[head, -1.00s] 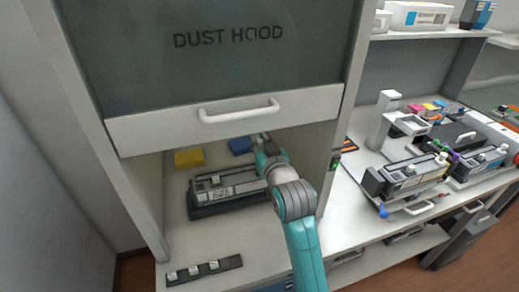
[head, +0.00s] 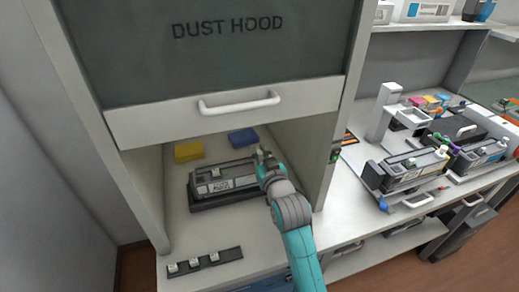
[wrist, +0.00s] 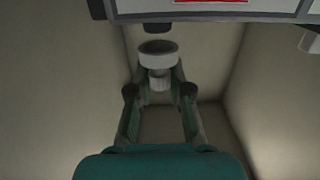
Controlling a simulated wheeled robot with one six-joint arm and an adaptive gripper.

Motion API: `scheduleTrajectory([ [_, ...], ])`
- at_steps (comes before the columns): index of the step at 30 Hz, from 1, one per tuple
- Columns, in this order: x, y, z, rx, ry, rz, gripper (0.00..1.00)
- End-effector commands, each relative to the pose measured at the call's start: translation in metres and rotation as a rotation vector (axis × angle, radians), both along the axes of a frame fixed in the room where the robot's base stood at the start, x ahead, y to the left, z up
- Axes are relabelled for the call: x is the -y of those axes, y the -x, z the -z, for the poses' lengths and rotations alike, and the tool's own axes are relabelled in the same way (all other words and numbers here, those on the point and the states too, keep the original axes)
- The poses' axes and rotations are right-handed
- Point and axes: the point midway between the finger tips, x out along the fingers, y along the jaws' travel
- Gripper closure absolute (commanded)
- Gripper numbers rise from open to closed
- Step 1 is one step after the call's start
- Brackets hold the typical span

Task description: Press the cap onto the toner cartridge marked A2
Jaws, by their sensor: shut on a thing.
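A toner cartridge (head: 226,179), grey and black with a white label, lies in a dark cradle under the dust hood. Its marking is too small to read. My gripper (head: 264,158) is at the cartridge's right end. In the wrist view my gripper (wrist: 158,76) is shut on a pale round cap (wrist: 158,53). A dark round spot (wrist: 157,28) shows just beyond the cap, below the edge of a body with a red label (wrist: 210,2). The cap looks apart from that body. The fingertips and cap are hard to make out in the head view.
The dust hood's front panel (head: 197,122) hangs above, with side walls left and right. A black rack (head: 228,256) with several pale caps lies at the front. Yellow (head: 189,151) and blue (head: 243,137) blocks lie behind the cartridge. More cartridges (head: 410,168) stand on the right bench.

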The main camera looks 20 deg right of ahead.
Motion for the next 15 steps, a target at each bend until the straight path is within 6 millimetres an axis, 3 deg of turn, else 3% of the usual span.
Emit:
scheduleTrajectory([
  [15, -0.0001, 0.0003, 0.0065, -0.001, 0.0, 0.0, 0.98],
])
